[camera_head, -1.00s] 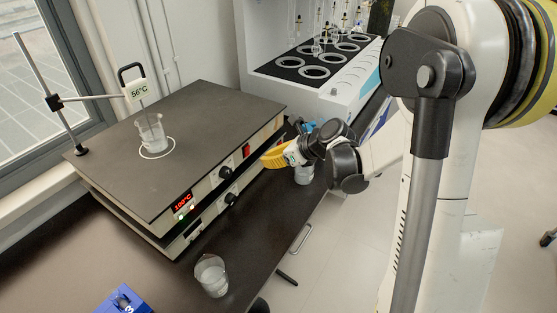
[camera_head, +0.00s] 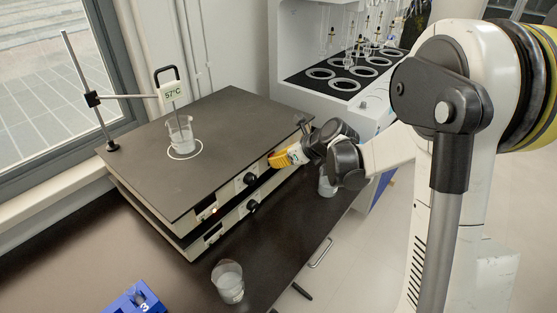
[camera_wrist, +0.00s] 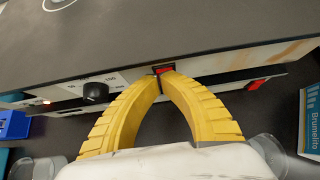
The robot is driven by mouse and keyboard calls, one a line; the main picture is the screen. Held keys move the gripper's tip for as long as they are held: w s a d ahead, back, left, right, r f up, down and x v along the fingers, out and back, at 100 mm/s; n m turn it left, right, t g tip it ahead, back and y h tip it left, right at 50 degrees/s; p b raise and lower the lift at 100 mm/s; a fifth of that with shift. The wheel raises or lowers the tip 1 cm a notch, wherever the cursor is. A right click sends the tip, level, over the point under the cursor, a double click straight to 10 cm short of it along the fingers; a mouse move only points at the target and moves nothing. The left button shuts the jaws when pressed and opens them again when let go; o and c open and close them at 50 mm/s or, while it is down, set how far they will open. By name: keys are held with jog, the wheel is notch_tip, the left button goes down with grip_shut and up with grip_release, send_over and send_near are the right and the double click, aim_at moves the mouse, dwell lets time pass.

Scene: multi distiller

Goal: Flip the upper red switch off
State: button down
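The upper red switch (camera_wrist: 165,69) is on the front of the upper hotplate (camera_head: 228,108), seen in the wrist view. My gripper (camera_wrist: 161,73) has its yellow fingertips together right at this switch and partly covers it. In the head view the gripper (camera_head: 273,161) is against the right part of the upper front panel, and I cannot make out the switch there. The upper display (camera_head: 207,211) is dark, with a small orange-red light beside it. A second, lower red switch (camera_wrist: 254,85) shows to the right in the wrist view.
A beaker (camera_head: 180,134) stands on the hotplate, with a thermometer (camera_head: 172,92) reading 57°C on a stand. A beaker (camera_head: 228,281) and a blue block (camera_head: 137,298) are at the front of the bench. Another beaker (camera_head: 327,184) stands near my gripper. Black knobs (camera_wrist: 95,93) sit left of the switches.

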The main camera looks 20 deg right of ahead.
jog(key=shift+r+p, duration=0.5)
jog(key=shift+r, duration=0.25)
jog(key=shift+s+d, duration=0.1)
jog(key=shift+d, duration=0.05)
